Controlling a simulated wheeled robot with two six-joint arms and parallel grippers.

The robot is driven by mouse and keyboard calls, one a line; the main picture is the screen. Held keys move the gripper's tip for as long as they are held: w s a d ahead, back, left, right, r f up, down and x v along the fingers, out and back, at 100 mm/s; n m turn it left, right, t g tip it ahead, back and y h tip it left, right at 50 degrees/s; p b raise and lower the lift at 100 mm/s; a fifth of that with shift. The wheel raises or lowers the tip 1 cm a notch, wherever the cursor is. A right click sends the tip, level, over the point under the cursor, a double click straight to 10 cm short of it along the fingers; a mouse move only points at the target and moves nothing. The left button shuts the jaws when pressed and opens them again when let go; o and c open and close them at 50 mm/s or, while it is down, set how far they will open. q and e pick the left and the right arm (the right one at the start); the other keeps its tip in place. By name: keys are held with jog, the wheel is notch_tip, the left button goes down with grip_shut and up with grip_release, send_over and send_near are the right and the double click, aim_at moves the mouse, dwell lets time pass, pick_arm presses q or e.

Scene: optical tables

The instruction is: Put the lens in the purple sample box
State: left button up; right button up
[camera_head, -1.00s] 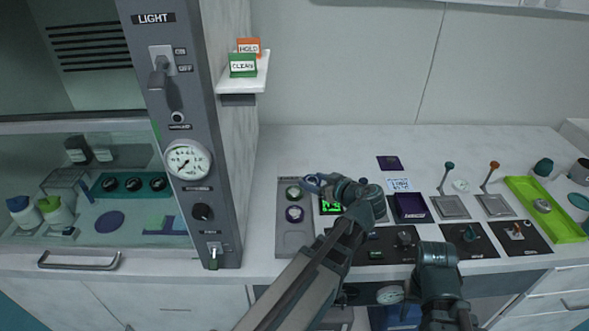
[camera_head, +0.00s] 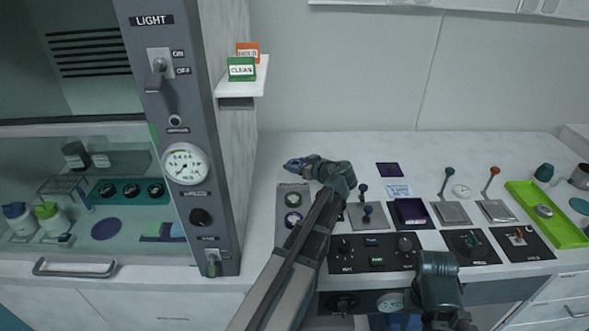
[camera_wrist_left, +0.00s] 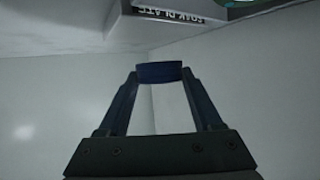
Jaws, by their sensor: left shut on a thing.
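My left gripper (camera_head: 296,165) is raised near the back end of the grey lens tray. In the left wrist view its fingers (camera_wrist_left: 160,75) close on a small dark blue piece, seemingly the lens seen edge-on; its outline is hard to tell. The purple sample box (camera_head: 408,211) stands open on the counter, to the right of and nearer than the gripper. Two round pieces, one greenish (camera_head: 292,199) and one purple-rimmed (camera_head: 293,219), lie in the grey tray (camera_head: 283,236). My right arm shows at the bottom, but its gripper cannot be made out.
A dark purple square (camera_head: 389,170) lies behind the box. A lever with blue knobs (camera_head: 365,207) stands left of it, other levers (camera_head: 450,210) right. A black control panel (camera_head: 375,252) is in front.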

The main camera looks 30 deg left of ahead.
aim_at(294, 160)
pick_arm(q)
jog(key=shift+w+a+f, duration=0.2)
jog(key=shift+w+a, duration=0.8)
jog(key=shift+a, duration=0.15)
notch_tip(294, 160, down, 3)
jog(key=b, duration=0.3)
jog(key=shift+s+d, duration=0.15)
jog(key=shift+f+b, duration=0.25)
jog(key=shift+b, duration=0.15)
jog(key=o, duration=1.4)
jog(key=d+r+p, duration=0.1)
jog(key=s+d+r+p, duration=0.2)
jog(key=d, duration=0.1)
jog(key=shift+r, duration=0.15)
jog(key=p+v, duration=0.2)
jog(key=v, duration=0.5)
jog(key=shift+d+p, duration=0.15)
jog(key=shift+p, duration=0.25)
jog(key=shift+o, duration=0.2)
jog(key=shift+s+d+r, duration=0.15)
jog(key=shift+s+d, duration=0.05)
jog(key=shift+d, duration=0.4)
